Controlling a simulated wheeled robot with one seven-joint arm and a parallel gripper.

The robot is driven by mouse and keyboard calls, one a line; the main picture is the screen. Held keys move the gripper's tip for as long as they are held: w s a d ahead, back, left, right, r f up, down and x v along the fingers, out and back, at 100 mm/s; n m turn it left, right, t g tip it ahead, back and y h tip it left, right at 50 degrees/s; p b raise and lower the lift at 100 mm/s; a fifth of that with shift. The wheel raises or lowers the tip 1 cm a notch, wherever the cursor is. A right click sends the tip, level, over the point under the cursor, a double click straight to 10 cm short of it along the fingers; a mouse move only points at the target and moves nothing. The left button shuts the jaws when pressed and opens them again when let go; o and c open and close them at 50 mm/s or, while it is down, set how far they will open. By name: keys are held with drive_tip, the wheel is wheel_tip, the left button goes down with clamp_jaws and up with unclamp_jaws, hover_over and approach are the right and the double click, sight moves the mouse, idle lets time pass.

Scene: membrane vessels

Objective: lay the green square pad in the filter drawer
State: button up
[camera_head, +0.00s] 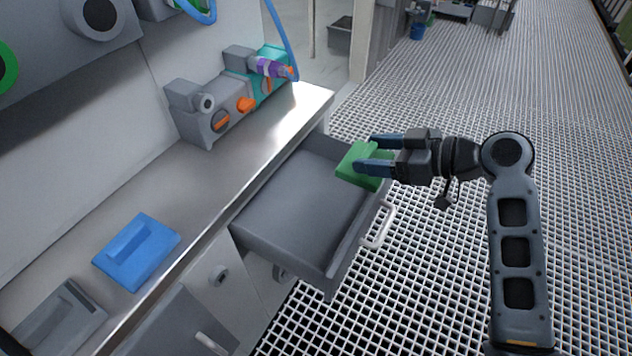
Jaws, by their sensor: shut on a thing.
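The green square pad (353,163) is held in my gripper (366,156), whose two blue-grey fingers are shut on it. The pad is at the right end of the open grey filter drawer (300,205), over or near its front right corner. I cannot tell whether the pad touches the drawer's wall or hangs above it. The drawer is pulled out from under the counter, and its visible floor is bare. My gripper reaches in from the right, and part of the pad is hidden behind the fingers.
A blue pad with a raised grip (137,252) and a grey one (62,318) lie on the steel counter (200,215). Grey and teal pump units (225,105) stand at its back. The drawer's white handle (379,228) juts over the grated floor (430,270).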

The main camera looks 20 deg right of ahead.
drive_tip(key=w+a+f, duration=0.4)
drive_tip(key=a+f, duration=0.3)
drive_tip(key=f, duration=0.2)
drive_tip(key=shift+f+b, duration=0.35)
drive_tip(key=shift+b, duration=0.25)
